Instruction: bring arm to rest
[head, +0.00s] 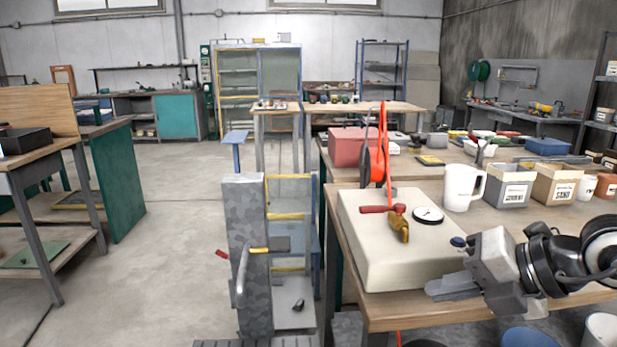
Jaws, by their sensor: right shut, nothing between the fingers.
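My right gripper (440,287) reaches in from the right, over the front edge of the workbench (420,312). Its fingers are together, with nothing between them. They point left, close to the front right corner of a cream box (375,262) on the bench; I cannot tell whether they touch it. On the box are a red-handled brass fitting (400,224), a round gauge (429,215) and a dark blue knob (458,241). My left gripper is out of view.
A white mug (460,188), a grey bin (508,187) and a tan bin (556,184) stand behind my right arm. A red strap (384,150) rises behind the box. A grey speckled cabinet (248,255) stands left of the bench. Open floor (170,245) lies further left.

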